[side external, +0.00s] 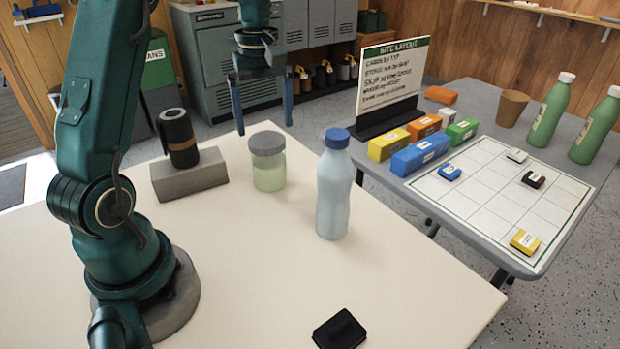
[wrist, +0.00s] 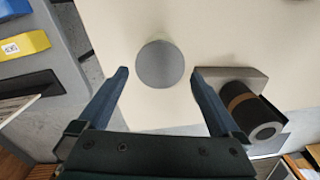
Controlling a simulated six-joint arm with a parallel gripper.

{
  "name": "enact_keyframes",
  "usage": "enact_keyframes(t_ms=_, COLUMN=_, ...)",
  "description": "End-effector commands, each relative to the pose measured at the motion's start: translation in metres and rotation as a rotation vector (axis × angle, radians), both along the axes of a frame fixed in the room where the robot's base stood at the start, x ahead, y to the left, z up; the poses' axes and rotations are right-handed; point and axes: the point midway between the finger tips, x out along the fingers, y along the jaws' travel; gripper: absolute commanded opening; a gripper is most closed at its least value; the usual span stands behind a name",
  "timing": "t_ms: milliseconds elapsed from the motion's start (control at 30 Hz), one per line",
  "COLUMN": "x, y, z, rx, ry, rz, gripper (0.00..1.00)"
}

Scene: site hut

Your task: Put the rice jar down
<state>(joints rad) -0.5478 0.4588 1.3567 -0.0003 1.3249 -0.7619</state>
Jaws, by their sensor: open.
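The rice jar, a clear jar with pale greenish contents and a grey lid (side external: 267,143), stands upright on the cream table (side external: 400,270). In the wrist view only its round grey lid (wrist: 160,64) shows clearly, from above, between the fingertips. My gripper (side external: 264,128) is open and empty, with its fingers pointing down above the jar. In the wrist view my gripper (wrist: 158,72) has one finger on each side of the lid, with visible gaps. No contact with the jar shows.
A black roll (side external: 179,137) stands on a grey block (side external: 190,175) left of the jar. A blue-capped bottle (side external: 334,185) stands to its right. A black flat object (side external: 339,330) lies near the front edge. A grey side table (side external: 470,110) holds a grid board, colored blocks and green bottles.

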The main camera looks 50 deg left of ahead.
Motion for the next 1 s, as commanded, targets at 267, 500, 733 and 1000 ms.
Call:
enact_keyframes(t_ms=267, x=-0.001, y=-0.005, z=0.02, rx=0.005, ry=-0.009, rz=-0.028, gripper=1.0)
enact_keyframes(t_ms=500, x=-0.02, y=-0.058, z=0.047, rx=0.068, ry=-0.106, rz=-0.329, gripper=1.0)
enact_keyframes(t_ms=733, x=-0.063, y=-0.117, z=0.057, rx=0.162, ry=-0.234, rz=-0.73, gripper=1.0)
enact_keyframes(t_ms=1000, x=-0.114, y=-0.159, z=0.04, rx=0.275, ry=-0.37, rz=-1.132, gripper=1.0)
